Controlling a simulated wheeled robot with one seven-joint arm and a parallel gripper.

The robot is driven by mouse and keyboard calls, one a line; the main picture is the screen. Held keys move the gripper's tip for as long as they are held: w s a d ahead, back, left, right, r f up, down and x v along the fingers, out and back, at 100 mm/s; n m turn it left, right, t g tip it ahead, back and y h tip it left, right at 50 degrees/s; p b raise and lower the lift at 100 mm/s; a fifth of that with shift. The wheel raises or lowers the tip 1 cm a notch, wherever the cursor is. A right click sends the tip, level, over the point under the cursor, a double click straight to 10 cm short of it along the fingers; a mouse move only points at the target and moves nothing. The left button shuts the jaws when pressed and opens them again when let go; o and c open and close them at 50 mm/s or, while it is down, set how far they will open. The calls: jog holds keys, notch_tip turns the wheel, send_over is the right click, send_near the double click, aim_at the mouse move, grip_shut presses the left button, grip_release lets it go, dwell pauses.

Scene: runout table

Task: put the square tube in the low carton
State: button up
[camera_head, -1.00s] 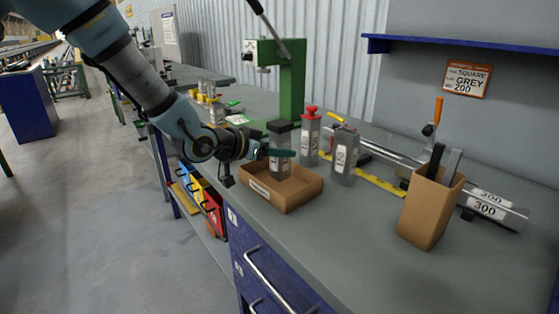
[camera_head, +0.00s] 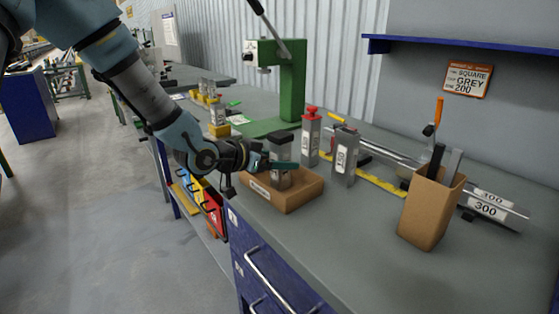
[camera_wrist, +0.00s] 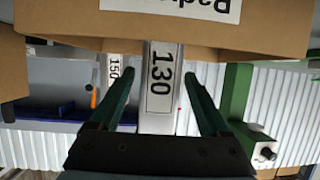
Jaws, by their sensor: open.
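The low carton (camera_head: 285,202) is a shallow brown cardboard box near the front edge of the bench. A grey square tube (camera_head: 280,176) with a dark cap stands upright inside it, its lower end hidden by the carton wall. In the wrist view this tube (camera_wrist: 160,92) bears the label 130, and the carton wall (camera_wrist: 270,25) crosses the top. My gripper (camera_head: 272,165) is at the tube from the left. In the wrist view its green fingers (camera_wrist: 160,76) are open on both sides of the tube, with gaps showing between.
A red-capped tube (camera_head: 311,138) and another grey tube (camera_head: 345,158) stand just right of the carton. A green press (camera_head: 291,85) is behind. A tall brown box (camera_head: 428,212) with tools and a long metal bar marked 300 (camera_head: 490,208) are at right. The front bench top is clear.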

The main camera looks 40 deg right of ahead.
jog(key=shift+r, duration=0.15)
jog(key=shift+a+r, duration=0.1)
jog(key=shift+a, duration=0.15)
jog(key=v, duration=1.1)
jog(key=w+a+f+n+t+y, duration=0.35)
jog(key=w+a, duration=0.25)
jog(key=a, duration=0.4)
jog(key=w+a+f+n+t+y, duration=0.2)
jog(key=w+a+n+y, duration=0.25)
jog(key=w+a, duration=0.4)
jog(key=s+a+n+g+y, duration=0.2)
jog(key=s+a+n, duration=0.2)
jog(key=a, duration=0.6)
jog(key=s+a+n+g+y, duration=0.2)
jog(key=s+a, duration=0.4)
jog(key=a, duration=0.4)
jog(key=n+y, duration=0.1)
jog(key=n, duration=0.1)
jog(key=shift+a+f+n, duration=0.25)
jog(key=shift+n, duration=0.15)
